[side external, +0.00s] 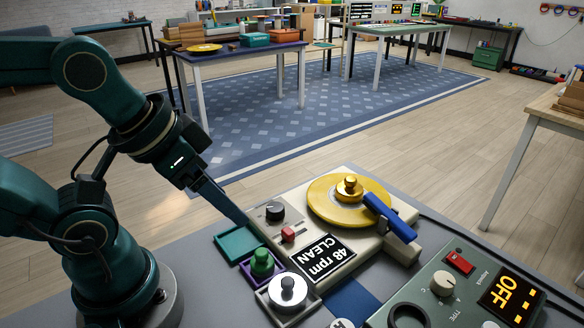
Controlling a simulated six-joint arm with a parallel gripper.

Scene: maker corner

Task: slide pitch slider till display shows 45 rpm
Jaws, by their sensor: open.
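The turntable unit (398,246) is a cream box on the grey bench. Its display (322,257) reads "48 rpm CLEAN". A red slider (288,234) sits on its deck near the left side, below a black knob (274,210); which of the two sets pitch is not labelled legibly. A gold platter (340,203) with a gold knob on top and a blue arm (390,217) are on the right. My gripper (246,221) points down at the left edge of the unit, left of the black knob and red slider, apart from the slider. It is open; its finger gap is hard to see.
A teal tray (236,243), a purple tray with a green knob (262,262) and a tray with a silver knob (288,288) stand at the unit's left and front. A grey-green device (440,295) showing "OFF" is at the lower right.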

